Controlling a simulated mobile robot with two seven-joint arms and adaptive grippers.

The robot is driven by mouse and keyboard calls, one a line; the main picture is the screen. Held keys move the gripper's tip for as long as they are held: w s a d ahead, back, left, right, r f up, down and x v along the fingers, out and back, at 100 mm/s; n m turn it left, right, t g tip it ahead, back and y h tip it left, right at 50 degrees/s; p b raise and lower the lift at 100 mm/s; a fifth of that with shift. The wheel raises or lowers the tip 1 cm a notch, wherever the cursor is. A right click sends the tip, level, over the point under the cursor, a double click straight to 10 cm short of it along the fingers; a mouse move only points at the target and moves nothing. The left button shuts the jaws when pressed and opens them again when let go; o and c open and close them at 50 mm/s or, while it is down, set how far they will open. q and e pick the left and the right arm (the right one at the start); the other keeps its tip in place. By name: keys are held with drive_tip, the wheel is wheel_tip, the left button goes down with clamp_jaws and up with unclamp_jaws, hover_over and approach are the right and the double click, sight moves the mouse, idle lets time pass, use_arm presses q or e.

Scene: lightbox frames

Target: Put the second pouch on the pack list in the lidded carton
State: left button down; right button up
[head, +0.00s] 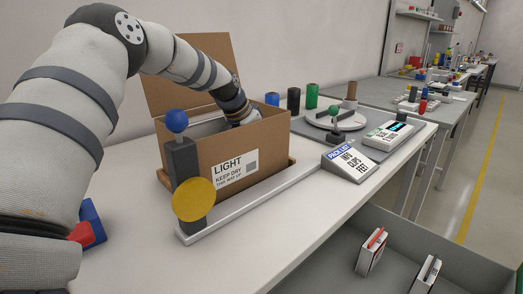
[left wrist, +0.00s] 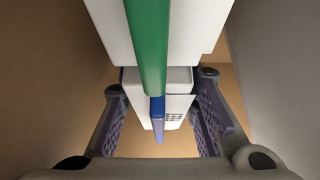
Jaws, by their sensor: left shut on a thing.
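The lidded carton (head: 262,140) stands on the bench with its lid (head: 195,60) raised. My left arm reaches over its rim, and my left gripper (left wrist: 160,85) is inside, mostly hidden in the head view. In the left wrist view it is shut on a white pouch with a blue strip (left wrist: 158,115). A larger-looking white pouch with a green strip (left wrist: 147,45) overlaps it at the top; I cannot tell whether they touch. The pack list (head: 350,163) stands right of the carton; its lines seem to read inks, clips, feet. My right gripper is not in view.
A grey bin (head: 330,228) at lower right holds a red-striped pouch (head: 371,252) and a dark-striped pouch (head: 426,275). A post with a blue ball (head: 177,121) and yellow disc (head: 194,199) stands before the carton. A scale (head: 395,134) and cylinders stand behind.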

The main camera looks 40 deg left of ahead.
use_arm(q)
drive_tip(key=c, duration=1.5)
unclamp_jaws()
drive_tip(key=shift+f, duration=0.1)
drive_tip(key=shift+c, duration=0.2)
drive_tip(key=p+v, duration=0.2)
drive_tip(key=v, duration=1)
drive_tip(key=shift+w, duration=0.2)
drive_tip(key=shift+s, duration=0.2)
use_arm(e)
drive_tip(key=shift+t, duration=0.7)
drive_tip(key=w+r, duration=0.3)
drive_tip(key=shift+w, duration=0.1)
